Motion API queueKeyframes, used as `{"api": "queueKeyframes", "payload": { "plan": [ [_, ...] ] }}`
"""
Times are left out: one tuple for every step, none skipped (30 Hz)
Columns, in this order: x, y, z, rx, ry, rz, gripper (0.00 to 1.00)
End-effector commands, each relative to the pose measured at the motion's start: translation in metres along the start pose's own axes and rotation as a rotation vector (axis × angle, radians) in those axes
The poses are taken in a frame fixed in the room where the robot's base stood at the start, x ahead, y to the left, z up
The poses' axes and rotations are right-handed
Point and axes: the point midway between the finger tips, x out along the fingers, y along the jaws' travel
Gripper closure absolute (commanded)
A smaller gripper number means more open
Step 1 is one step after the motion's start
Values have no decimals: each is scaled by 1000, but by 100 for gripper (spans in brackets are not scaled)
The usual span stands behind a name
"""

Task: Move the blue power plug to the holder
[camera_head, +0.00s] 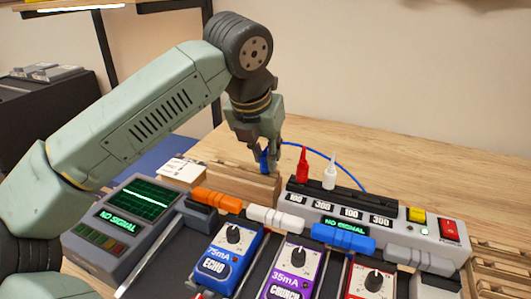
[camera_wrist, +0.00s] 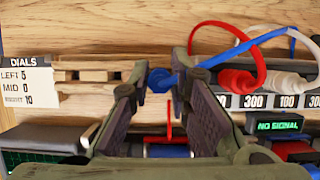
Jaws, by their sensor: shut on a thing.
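My gripper (camera_head: 262,140) is shut on the blue power plug (camera_head: 264,161), which points down. In the wrist view the plug (camera_wrist: 158,80) sits between the fingertips, with its blue cable (camera_wrist: 215,58) running off to the upper right. A wooden holder block (camera_head: 252,189) lies under and just in front of the gripper in the head view. Its slots (camera_wrist: 92,75) show left of the plug in the wrist view. I cannot tell whether the plug touches the holder; the fingers partly hide it.
A red plug (camera_head: 303,166) and a white plug (camera_head: 330,173) stand upright in the grey power supply (camera_head: 440,235) to the right. Pedals, including a blue one (camera_head: 225,255), and a monitor (camera_head: 135,215) stand in front. A dials card (camera_head: 180,169) is at left.

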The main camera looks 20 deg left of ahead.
Motion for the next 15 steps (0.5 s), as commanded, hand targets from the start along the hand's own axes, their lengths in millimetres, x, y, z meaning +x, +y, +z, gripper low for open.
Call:
{"api": "queueKeyframes", "payload": {
  "plan": [
    [-1, 0, 0, 0, -2, 0, 100],
    [-1, 0, 1, 0, -2, 0, 100],
    [-1, 0, 1, 0, -2, 0, 100],
    [-1, 0, 1, 0, -2, 0, 100],
    [-1, 0, 1, 0, -2, 0, 81],
    [-1, 0, 1, 0, -3, 0, 79],
    [-1, 0, 1, 0, -3, 0, 77],
    [-1, 0, 1, 0, -2, 0, 75],
    [-1, 0, 1, 0, -2, 0, 72],
    [-1, 0, 1, 0, -2, 0, 70],
    [-1, 0, 0, 0, -2, 0, 68],
    [-1, 0, 0, 0, -2, 0, 65],
    [-1, 0, 0, 0, -2, 0, 63],
    [-1, 0, 0, 0, -2, 0, 61],
    [-1, 0, 0, 0, -2, 0, 59]
  ]
}}
